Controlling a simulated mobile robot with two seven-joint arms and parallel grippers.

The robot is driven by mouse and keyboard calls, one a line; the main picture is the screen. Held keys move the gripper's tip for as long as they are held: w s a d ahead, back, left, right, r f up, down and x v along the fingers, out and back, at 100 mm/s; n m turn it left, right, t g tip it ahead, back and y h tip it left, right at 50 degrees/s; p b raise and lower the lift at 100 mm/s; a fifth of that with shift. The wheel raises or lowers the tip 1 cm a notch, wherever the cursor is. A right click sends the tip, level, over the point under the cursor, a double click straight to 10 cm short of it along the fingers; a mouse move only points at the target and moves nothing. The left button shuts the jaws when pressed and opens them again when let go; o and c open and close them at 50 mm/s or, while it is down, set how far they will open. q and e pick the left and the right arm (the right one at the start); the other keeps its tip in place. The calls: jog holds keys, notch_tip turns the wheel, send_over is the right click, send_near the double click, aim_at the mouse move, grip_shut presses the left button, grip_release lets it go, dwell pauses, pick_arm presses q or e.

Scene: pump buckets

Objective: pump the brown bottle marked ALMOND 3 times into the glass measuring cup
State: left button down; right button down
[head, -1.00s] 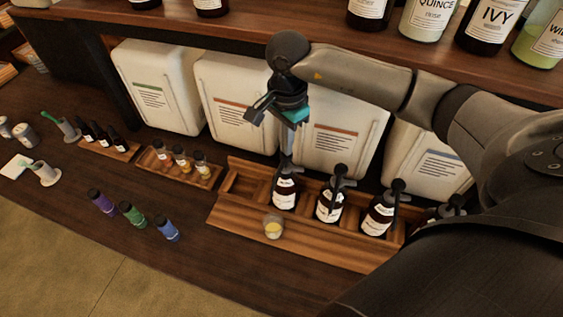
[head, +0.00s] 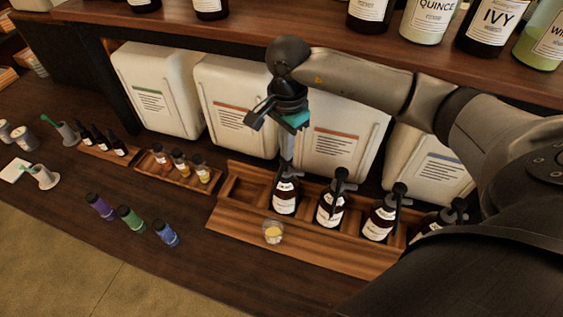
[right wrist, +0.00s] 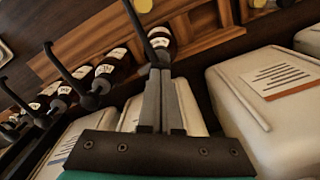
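Brown pump bottles with white labels stand in a wooden rack; their names are too small to read, so I cannot tell which is ALMOND. My right gripper (head: 287,172) is over the leftmost brown bottle (head: 285,197), fingers pointing down and together at its pump top. In the right wrist view the fingers (right wrist: 158,72) are side by side, with the bottle (right wrist: 160,42) and its black spout just beyond the tips. The glass measuring cup (head: 273,233) sits on the rack's front ledge before this bottle, with some yellow content. My left gripper is not in view.
More brown bottles (head: 331,207) stand to the right in the rack (head: 225,217). White canisters (head: 235,105) stand behind, under a shelf (head: 235,30). Small purple, green and blue bottles (head: 131,219) are on the counter to the left. The counter's front left is clear.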

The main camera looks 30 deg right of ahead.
jog(key=shift+r, duration=0.55)
jog(key=shift+r+p, duration=1.7)
jog(key=shift+r, duration=0.85)
